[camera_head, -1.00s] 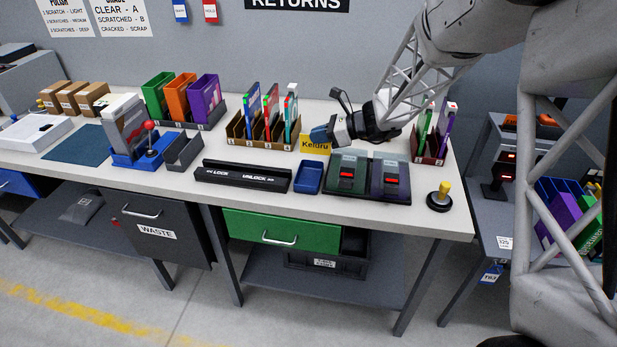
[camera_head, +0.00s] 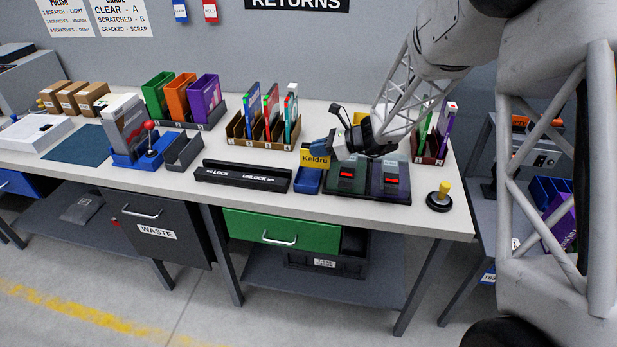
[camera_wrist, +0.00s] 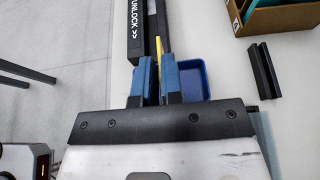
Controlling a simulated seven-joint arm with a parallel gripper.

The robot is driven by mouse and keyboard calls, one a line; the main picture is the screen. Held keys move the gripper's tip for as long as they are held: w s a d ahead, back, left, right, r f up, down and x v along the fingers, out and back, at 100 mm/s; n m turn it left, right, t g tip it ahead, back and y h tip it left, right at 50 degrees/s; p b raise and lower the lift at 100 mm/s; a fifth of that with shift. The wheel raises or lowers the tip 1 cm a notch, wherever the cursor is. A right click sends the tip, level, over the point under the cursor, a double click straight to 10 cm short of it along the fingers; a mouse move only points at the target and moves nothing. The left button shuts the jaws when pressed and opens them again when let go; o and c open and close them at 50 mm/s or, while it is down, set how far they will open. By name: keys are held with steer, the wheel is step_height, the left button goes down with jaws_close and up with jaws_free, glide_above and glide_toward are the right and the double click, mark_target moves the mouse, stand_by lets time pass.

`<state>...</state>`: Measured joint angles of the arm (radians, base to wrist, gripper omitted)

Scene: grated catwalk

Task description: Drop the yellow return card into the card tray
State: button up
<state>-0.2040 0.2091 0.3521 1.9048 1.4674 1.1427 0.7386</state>
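My gripper (camera_head: 329,150) is shut on the yellow return card (camera_head: 314,160), which is marked "Keldru". The card hangs upright, its lower part in front of or over the back of the blue card tray (camera_head: 306,184). In the wrist view the card (camera_wrist: 159,47) shows edge-on as a thin yellow strip between the two blue fingers (camera_wrist: 156,80). The tray (camera_wrist: 195,72) there lies below and just to the right of the fingers, partly hidden by one. I cannot tell whether the card touches the tray.
A black lock/unlock bar (camera_head: 243,177) lies left of the tray. A dark twin-slot device (camera_head: 368,180) stands close on its right. Upright racks with cases (camera_head: 262,135) stand behind. A yellow-topped button (camera_head: 440,197) is near the right front edge.

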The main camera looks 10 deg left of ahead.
steer(key=o, duration=0.4)
steer(key=shift+v, duration=3.9)
